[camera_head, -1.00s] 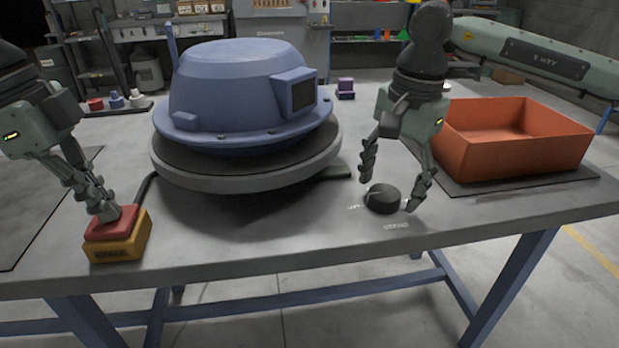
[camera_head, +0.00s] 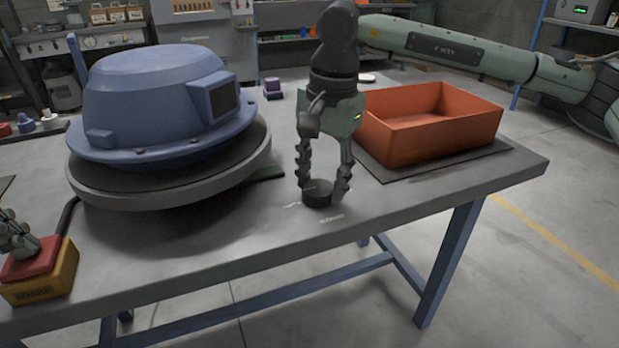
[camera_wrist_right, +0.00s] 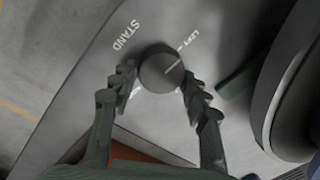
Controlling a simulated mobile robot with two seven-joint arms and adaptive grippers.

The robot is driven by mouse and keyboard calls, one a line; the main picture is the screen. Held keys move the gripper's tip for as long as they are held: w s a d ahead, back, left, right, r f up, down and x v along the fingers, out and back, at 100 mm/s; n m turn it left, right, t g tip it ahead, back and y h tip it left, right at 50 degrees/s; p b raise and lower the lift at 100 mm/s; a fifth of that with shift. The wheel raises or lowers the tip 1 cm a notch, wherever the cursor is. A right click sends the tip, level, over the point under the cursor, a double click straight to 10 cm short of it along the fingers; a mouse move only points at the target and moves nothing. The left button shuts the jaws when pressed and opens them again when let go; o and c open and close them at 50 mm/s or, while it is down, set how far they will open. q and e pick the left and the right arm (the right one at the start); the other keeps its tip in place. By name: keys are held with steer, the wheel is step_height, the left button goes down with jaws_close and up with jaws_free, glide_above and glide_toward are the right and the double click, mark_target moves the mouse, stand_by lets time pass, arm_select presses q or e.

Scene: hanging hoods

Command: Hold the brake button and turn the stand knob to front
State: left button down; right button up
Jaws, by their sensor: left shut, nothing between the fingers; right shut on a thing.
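The yellow brake box (camera_head: 48,283) with its red button (camera_head: 32,262) sits at the table's left front. My left gripper (camera_head: 14,250) is shut and empty, its fingertips down on the red button; the picture edge cuts off the rest. The black stand knob (camera_head: 317,193) sits near the table's front edge, and it also shows in the right wrist view (camera_wrist_right: 160,66). My right gripper (camera_head: 322,188) is shut on the knob, one finger on each side. In the right wrist view the knob's white line points toward the LEFT label (camera_wrist_right: 188,40). The STAND label (camera_wrist_right: 127,36) is beside it.
A blue hood (camera_head: 155,100) rests on a round grey stand (camera_head: 180,190) left of the knob, its dark window facing right. An orange bin (camera_head: 430,128) stands on a dark mat (camera_head: 440,165) to the right. Small purple blocks (camera_head: 272,88) lie behind.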

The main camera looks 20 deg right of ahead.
arm_select(q)
steer(key=shift+f, duration=0.2)
arm_select(e)
steer(key=shift+s+f, duration=0.1)
steer(key=m, duration=0.4)
steer(key=shift+s+m, duration=0.1)
steer(key=shift+m, duration=0.3)
steer(key=m, duration=0.4)
steer(key=shift+s+m+h, duration=0.1)
steer(key=shift+m+h, duration=0.2)
steer(key=shift+h, duration=0.1)
steer(key=m, duration=0.4)
steer(key=shift+s+a, duration=0.1)
steer(key=shift+a, duration=0.05)
steer(key=shift+a+m+h, duration=0.1)
steer(key=shift+m+h, duration=0.2)
steer(key=shift+m, duration=1.8)
steer(key=o, duration=1.2)
steer(key=shift+c, duration=0.2)
